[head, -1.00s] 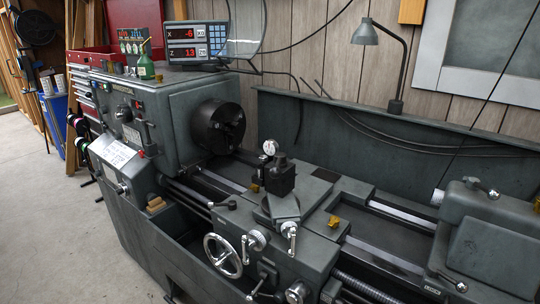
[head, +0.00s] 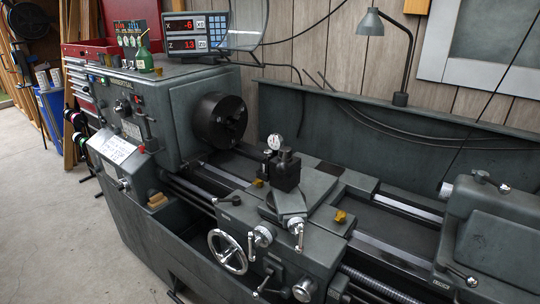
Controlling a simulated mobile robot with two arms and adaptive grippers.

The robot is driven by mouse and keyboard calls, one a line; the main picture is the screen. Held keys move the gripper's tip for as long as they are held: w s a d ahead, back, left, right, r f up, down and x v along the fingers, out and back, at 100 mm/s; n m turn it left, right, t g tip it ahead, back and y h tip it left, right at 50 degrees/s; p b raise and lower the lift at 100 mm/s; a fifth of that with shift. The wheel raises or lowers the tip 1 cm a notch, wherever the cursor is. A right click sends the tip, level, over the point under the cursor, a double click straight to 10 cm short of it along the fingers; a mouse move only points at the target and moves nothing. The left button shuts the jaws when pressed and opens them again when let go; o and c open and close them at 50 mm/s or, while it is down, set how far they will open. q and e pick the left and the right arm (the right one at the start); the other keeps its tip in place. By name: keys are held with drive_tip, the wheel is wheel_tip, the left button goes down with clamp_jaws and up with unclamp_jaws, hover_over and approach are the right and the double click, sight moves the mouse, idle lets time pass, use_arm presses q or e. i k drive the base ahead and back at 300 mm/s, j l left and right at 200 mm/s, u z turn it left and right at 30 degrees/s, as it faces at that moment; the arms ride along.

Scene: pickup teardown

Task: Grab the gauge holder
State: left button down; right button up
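A dial gauge (head: 275,142) with a round white face stands upright next to the dark tool post (head: 286,170) on the lathe carriage. Whatever holds the gauge is small and dark here, and I cannot separate it clearly from the tool post. A small brass-coloured piece (head: 258,183) sits just left of the post. Neither of my grippers shows in the head view.
The lathe chuck (head: 220,121) is left of the carriage and the tailstock (head: 497,232) is at the right. A handwheel (head: 227,251) and levers stick out in front. A lamp (head: 370,24) stands behind. Concrete floor (head: 40,220) is clear at the left.

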sight(275, 141)
drive_tip(key=i+j+z, duration=0.1)
drive_tip(key=j, duration=0.25)
drive_tip(key=i+j, duration=0.2)
drive_tip(key=j, duration=0.2)
drive_tip(key=i+j+z, duration=0.15)
drive_tip(key=j, duration=0.2)
drive_tip(key=i+j, duration=0.15)
drive_tip(key=j, duration=0.25)
drive_tip(key=i+j+z, duration=0.15)
drive_tip(key=j, duration=0.25)
drive_tip(key=i+j, duration=0.1)
drive_tip(key=j, duration=0.3)
drive_tip(key=i+j+z, duration=0.15)
drive_tip(key=j, duration=0.25)
